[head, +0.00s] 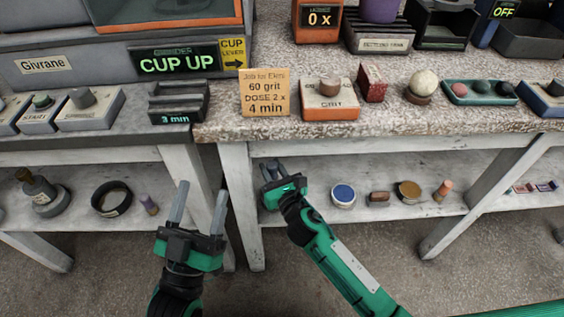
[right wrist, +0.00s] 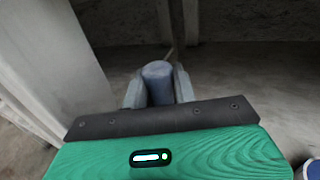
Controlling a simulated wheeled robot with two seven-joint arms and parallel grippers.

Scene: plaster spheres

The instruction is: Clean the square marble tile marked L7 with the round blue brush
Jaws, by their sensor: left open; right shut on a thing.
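My right gripper (head: 270,170) reaches onto the lower shelf under the right table. In the right wrist view its fingers (right wrist: 158,88) are shut on a grey-blue cylinder (right wrist: 158,82); I cannot tell whether this is the round blue brush. A round white piece with a blue top (head: 343,194) stands on the shelf to the right of that gripper, and its edge shows in the right wrist view (right wrist: 314,168). My left gripper (head: 203,205) is open and empty, in front of the gap between the tables. I cannot make out any tile marked L7.
The lower shelf (head: 300,213) also holds a brown block (head: 379,197), a round brown tin (head: 409,190) and an orange stub (head: 443,190). A table leg (head: 241,205) stands close left of my right gripper. The tabletop above is crowded.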

